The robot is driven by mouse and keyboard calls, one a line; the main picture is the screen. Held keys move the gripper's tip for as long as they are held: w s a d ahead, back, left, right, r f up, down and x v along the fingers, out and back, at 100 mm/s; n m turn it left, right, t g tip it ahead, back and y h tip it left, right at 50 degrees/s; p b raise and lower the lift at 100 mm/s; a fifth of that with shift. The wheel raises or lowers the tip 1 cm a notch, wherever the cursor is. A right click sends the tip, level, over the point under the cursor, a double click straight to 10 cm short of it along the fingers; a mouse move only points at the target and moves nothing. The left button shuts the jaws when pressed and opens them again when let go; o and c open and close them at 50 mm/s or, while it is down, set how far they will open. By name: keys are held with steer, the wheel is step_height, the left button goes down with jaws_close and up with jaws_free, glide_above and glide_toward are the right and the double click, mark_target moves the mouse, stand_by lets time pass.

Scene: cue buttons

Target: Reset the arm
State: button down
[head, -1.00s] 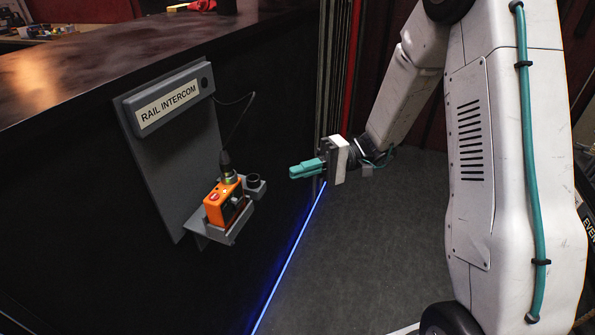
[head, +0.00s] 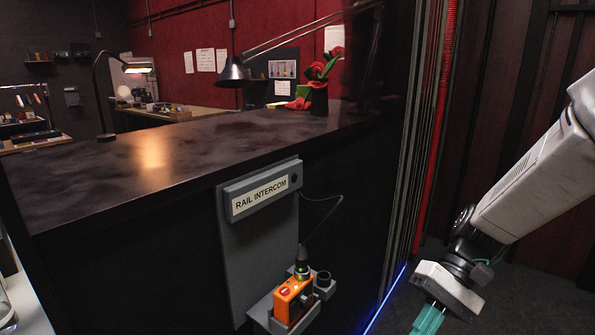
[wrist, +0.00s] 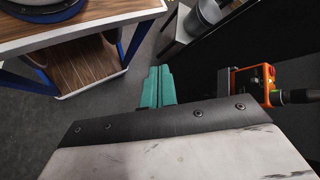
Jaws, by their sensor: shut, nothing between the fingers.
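My gripper (head: 428,319) is at the lower right of the head view, right of the intercom panel and apart from it. Its teal fingers are shut with nothing between them; they also show together in the wrist view (wrist: 157,87). The orange box (head: 292,299) with buttons sits in a grey holder on the panel labelled RAIL INTERCOM (head: 262,199), with a black cable plugged into its top. The box also shows at the right of the wrist view (wrist: 252,84), apart from my fingers.
The dark counter (head: 150,175) stands behind the panel, with a desk lamp (head: 235,73) and red flowers (head: 318,85) on it. A wooden-topped table (wrist: 95,28) with blue legs is at the upper left of the wrist view. Grey floor between them is clear.

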steer(key=s+d+r+n+t+h, duration=0.1)
steer(key=s+d+r+t+h, duration=0.5)
steer(key=s+r, duration=0.4)
steer(key=shift+s+r+t+h, duration=0.2)
steer(key=shift+t+h, duration=0.6)
steer(key=shift+h, duration=0.2)
